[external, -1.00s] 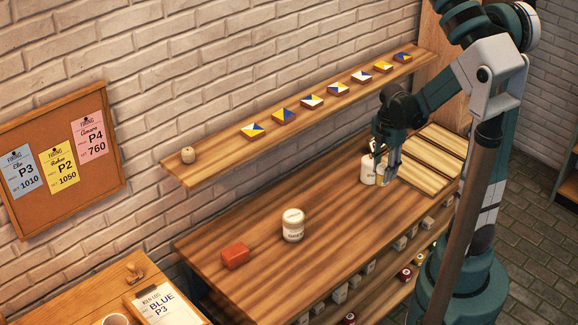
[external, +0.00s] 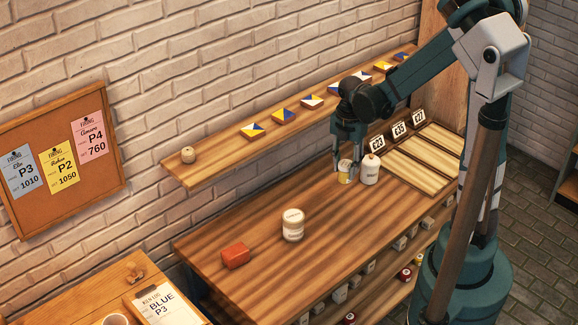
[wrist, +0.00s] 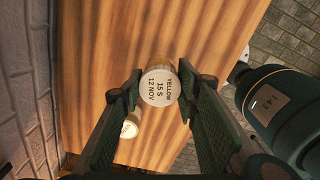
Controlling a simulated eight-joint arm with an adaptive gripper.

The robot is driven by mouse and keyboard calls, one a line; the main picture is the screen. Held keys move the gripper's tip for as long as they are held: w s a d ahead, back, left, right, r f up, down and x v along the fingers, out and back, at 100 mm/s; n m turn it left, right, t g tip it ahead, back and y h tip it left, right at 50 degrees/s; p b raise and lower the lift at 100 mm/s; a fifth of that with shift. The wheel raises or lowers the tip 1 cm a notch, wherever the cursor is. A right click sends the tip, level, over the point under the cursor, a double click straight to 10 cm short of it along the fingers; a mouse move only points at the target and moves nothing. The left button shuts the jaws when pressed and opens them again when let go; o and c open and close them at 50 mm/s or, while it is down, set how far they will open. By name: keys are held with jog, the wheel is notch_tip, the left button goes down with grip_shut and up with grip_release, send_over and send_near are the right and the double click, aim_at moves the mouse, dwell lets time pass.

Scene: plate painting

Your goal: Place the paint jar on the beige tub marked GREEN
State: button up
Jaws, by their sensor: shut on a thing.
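My gripper (external: 345,165) is shut on a small paint jar (external: 345,174) with a yellow patch, low over the back of the bench. In the wrist view the held jar (wrist: 159,86) shows a pale round top reading YELLOW, 15 S, 12 NOV, between the two fingers. I cannot tell if its base touches the bench. A pale tub (external: 370,169) stands just right of the jar. Another pale tub (external: 293,225) with dark lettering stands farther left on the bench. Neither tub's lettering is clear enough to read.
An orange-red block (external: 235,257) lies on the bench, left of the left tub. A slatted board (external: 418,160) with number cards is at the right. A wall shelf (external: 220,160) with painted tiles runs above the back. The bench middle is clear.

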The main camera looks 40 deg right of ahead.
jog(key=w+a+r+n+p, duration=0.1)
jog(key=a+r+n+p, duration=0.1)
jog(key=a, duration=0.8)
jog(key=w+a+r+n+p, duration=0.2)
jog(key=a+r+n+p, duration=0.1)
jog(key=a, duration=0.8)
jog(key=shift+a+r+n, duration=0.2)
jog(key=shift+r+n, duration=0.1)
jog(key=shift+f, duration=0.1)
send_over(293, 216)
jog(key=shift+d+f, duration=0.1)
jog(key=shift+f, duration=2.75)
jog(key=shift+f, duration=0.1)
jog(key=shift+f, duration=1.95)
jog(key=shift+f, duration=0.15)
